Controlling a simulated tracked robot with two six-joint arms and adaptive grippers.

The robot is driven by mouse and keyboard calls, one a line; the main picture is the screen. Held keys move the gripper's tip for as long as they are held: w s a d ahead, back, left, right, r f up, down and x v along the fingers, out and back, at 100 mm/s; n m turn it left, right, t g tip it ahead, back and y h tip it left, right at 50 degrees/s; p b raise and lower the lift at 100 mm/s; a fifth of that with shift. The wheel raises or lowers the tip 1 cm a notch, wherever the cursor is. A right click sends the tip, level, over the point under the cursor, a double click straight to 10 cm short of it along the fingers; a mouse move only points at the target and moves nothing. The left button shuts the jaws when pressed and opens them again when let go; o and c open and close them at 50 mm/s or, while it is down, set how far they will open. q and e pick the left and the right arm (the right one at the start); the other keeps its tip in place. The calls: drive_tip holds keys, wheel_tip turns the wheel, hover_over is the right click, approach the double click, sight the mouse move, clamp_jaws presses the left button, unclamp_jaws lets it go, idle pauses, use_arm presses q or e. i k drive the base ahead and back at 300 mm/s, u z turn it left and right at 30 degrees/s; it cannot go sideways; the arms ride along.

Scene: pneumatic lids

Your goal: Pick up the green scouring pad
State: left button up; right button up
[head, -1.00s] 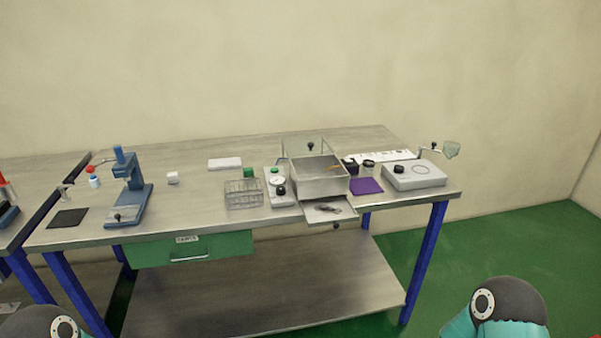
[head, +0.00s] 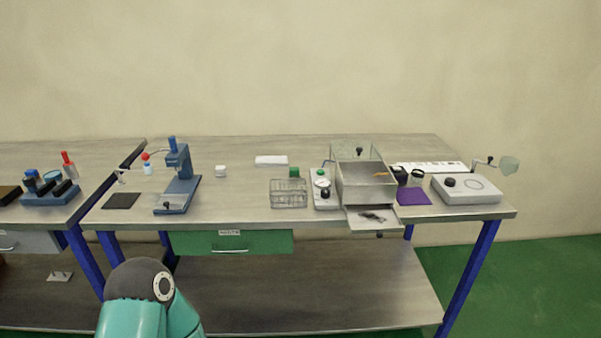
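A small green block (head: 295,172), which may be the green scouring pad, sits on the metal workbench (head: 235,205) just behind a wire basket (head: 289,194). It is too small to make out its texture, and its lower part is partly hidden by the basket. Neither of my grippers is in view. Only a teal and dark joint of one of my arms shows at the lower left, in front of the bench and well short of the block.
Right of the basket stand a valve unit (head: 326,190) and a metal box (head: 366,184) with an open drawer (head: 374,219) jutting past the front edge. A blue press (head: 177,180) stands left. The bench between press and basket is mostly clear.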

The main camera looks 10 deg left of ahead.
sight(294, 172)
drive_tip(key=i, duration=0.9)
